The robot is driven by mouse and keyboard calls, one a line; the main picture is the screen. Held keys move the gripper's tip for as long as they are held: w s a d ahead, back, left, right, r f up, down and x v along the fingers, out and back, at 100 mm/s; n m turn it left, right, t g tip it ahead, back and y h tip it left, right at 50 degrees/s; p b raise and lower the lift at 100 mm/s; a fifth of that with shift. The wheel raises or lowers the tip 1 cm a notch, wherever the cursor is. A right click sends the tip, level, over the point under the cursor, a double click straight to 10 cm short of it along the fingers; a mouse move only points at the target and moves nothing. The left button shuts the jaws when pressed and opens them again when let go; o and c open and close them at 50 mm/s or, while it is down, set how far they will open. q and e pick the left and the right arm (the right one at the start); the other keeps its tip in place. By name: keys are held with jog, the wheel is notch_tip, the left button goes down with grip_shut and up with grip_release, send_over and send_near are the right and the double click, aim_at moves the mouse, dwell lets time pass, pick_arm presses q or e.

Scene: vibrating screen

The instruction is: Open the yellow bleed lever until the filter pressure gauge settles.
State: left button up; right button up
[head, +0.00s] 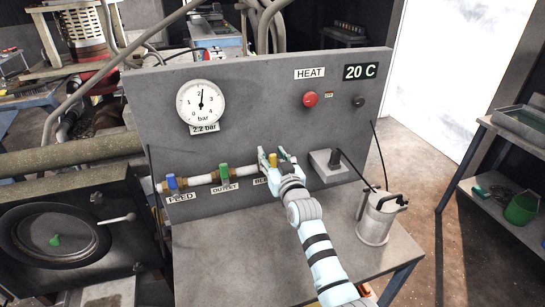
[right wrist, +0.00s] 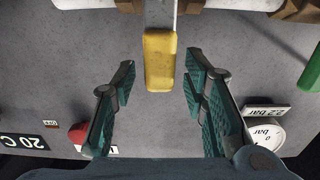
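The yellow bleed lever (head: 273,160) is on the pipe along the grey panel, above a label partly hidden by my gripper. In the right wrist view the yellow lever (right wrist: 160,62) has its free end between my fingertips, with a gap on each side. My right gripper (head: 272,155) is open around it; its spread teal fingers (right wrist: 159,75) also show in the wrist view. The round pressure gauge (head: 201,103) has its needle near 2, and the readout (head: 204,129) below says 2.2 bar. My left gripper is not in view.
The green outlet lever (head: 224,172) and blue feed lever (head: 172,182) are on the same pipe, left of the bleed lever. A red button (head: 311,99) and a 20 C display (head: 360,72) are at the upper right. A metal can (head: 376,220) stands on the bench right of my arm.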

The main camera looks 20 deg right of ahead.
jog(key=shift+c, duration=0.6)
grip_shut()
jog(key=shift+a, duration=0.1)
jog(key=shift+s+a+f+n, duration=0.1)
jog(key=shift+a+f+n, duration=0.1)
jog(key=shift+a+n, duration=0.7)
jog(key=shift+a+f+n, duration=0.2)
jog(key=shift+a+n, duration=0.15)
jog(key=shift+n, duration=1.1)
jog(key=shift+s+a+f+n, duration=0.1)
jog(key=shift+a+f+n, duration=0.1)
jog(key=shift+a+n, duration=0.7)
jog(key=shift+d+n, duration=0.25)
jog(key=shift+o, duration=0.6)
grip_release()
